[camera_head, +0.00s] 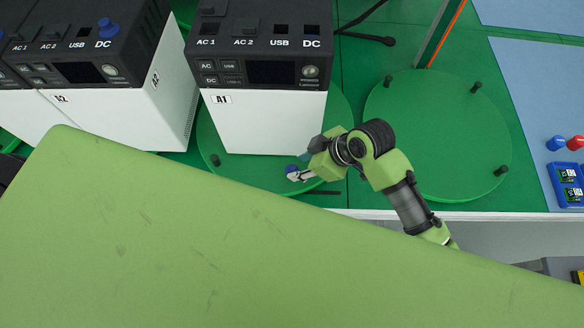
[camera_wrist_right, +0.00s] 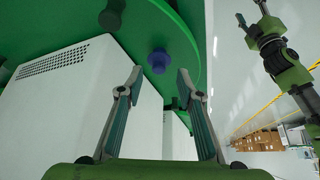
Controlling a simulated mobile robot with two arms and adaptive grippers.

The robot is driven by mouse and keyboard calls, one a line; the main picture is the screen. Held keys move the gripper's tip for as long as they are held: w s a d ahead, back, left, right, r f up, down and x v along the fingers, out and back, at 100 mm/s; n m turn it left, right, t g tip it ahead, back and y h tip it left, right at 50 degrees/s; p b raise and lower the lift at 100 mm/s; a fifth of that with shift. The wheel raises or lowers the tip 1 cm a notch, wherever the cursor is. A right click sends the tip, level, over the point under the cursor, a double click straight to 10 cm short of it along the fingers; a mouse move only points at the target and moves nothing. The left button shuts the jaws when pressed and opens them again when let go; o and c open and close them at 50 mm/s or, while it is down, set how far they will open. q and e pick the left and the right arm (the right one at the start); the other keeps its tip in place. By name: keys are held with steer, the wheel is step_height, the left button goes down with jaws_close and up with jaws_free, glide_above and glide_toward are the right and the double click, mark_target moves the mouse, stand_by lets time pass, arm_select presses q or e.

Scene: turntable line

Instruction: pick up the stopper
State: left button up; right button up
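A small blue stopper (camera_head: 291,170) stands on the green turntable (camera_head: 213,145) in front of the white unit marked A1 (camera_head: 255,125). My right gripper (camera_head: 297,174) is beside it in the head view. In the right wrist view the open fingers (camera_wrist_right: 158,76) point toward the blue stopper (camera_wrist_right: 158,61), which lies between the tips in the picture. No contact shows, and the remaining gap is hard to judge. My left gripper (camera_wrist_right: 250,13) shows small at the top right of the wrist view, its fingers apart; the head view does not show it.
Unit A2 (camera_head: 120,105) stands at left with another blue stopper (camera_head: 107,29) in its DC socket. An empty turntable (camera_head: 437,135) with black pegs is at right. Blue (camera_head: 556,143) and red (camera_head: 575,143) stoppers and a blue tray (camera_head: 556,187) are at the far right.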

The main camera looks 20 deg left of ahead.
mark_target(293, 168)
steer(key=shift+p+x, duration=0.75)
steer(key=shift+x, duration=1.8)
steer(key=shift+w, duration=0.1)
steer(key=c, duration=0.6)
